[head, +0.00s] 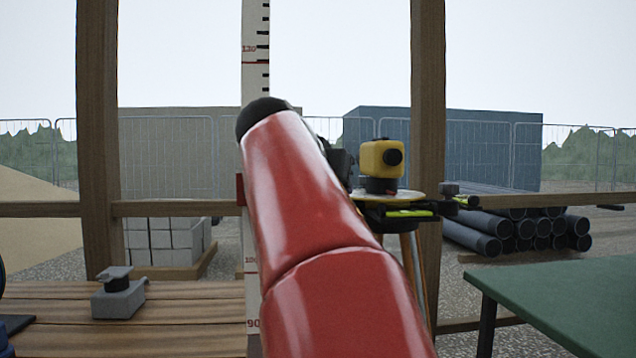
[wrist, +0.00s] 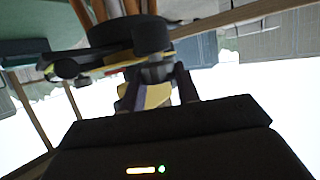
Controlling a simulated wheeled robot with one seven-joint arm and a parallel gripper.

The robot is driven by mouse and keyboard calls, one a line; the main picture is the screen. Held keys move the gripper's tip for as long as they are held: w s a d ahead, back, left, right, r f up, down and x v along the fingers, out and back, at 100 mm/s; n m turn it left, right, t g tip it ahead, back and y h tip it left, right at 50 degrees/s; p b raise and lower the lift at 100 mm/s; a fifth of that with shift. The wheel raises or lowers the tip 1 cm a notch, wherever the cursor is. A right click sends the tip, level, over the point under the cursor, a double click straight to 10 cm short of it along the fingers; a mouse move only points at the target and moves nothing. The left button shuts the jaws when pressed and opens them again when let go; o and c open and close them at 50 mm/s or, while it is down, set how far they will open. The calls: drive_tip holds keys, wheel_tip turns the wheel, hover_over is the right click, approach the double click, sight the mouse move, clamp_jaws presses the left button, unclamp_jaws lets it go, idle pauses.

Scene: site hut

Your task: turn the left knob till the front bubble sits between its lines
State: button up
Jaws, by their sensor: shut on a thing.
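The yellow level (head: 382,158) stands on a pale round plate over a dark base on a tripod. My gripper (wrist: 159,73) is shut on a dark knob (wrist: 154,70) at the base; in the head view it reaches the left side, so this is the left knob. My red arm hides that knob and most of my gripper there. A yellow-green vial (head: 408,213) lies along the base's front. Its bubble and lines are too small to read. The wrist view is upside down.
A green table (head: 565,305) stands at the right front. A wooden bench (head: 180,315) with a small grey device (head: 118,295) is at the left. A measuring staff (head: 255,80) and timber posts (head: 427,95) stand near the level. Pipes (head: 520,230) lie outside.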

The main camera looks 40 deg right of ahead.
drive_tip(key=shift+f, duration=0.15)
drive_tip(key=o, duration=0.9)
drive_tip(key=shift+o, duration=0.2)
